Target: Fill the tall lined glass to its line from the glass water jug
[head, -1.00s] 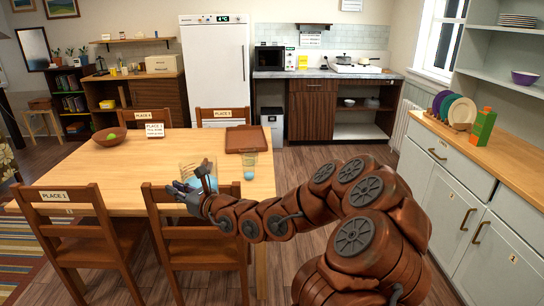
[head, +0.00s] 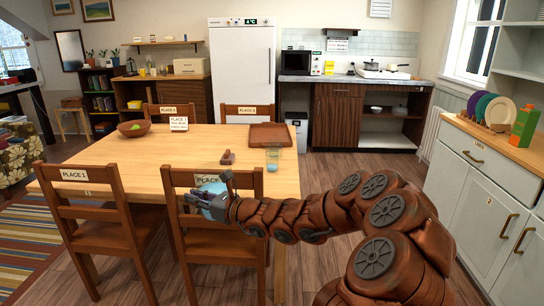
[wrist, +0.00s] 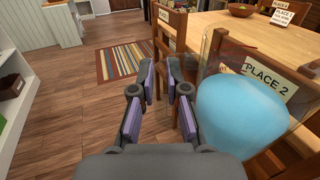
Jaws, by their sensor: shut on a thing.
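The glass water jug (head: 213,203) holds light blue water and hangs in front of the PLACE 2 chair back, off the table's near edge. In the wrist view the jug (wrist: 240,110) fills the right side, beside the fingers. My gripper (head: 194,198) is shut on the jug; the grasped part, perhaps its clear handle, is hard to make out between the pads (wrist: 167,88). The tall lined glass (head: 273,158) stands upright near the table's right edge, with a little blue water at its bottom. Its line is too small to make out.
The wooden table (head: 110,172) also bears a brown tray (head: 270,134), a small brown wooden object (head: 227,157), a bowl (head: 133,128) and a PLACE card (head: 179,124). The PLACE 2 chair (head: 215,245) is close behind the jug. Floor at right is open.

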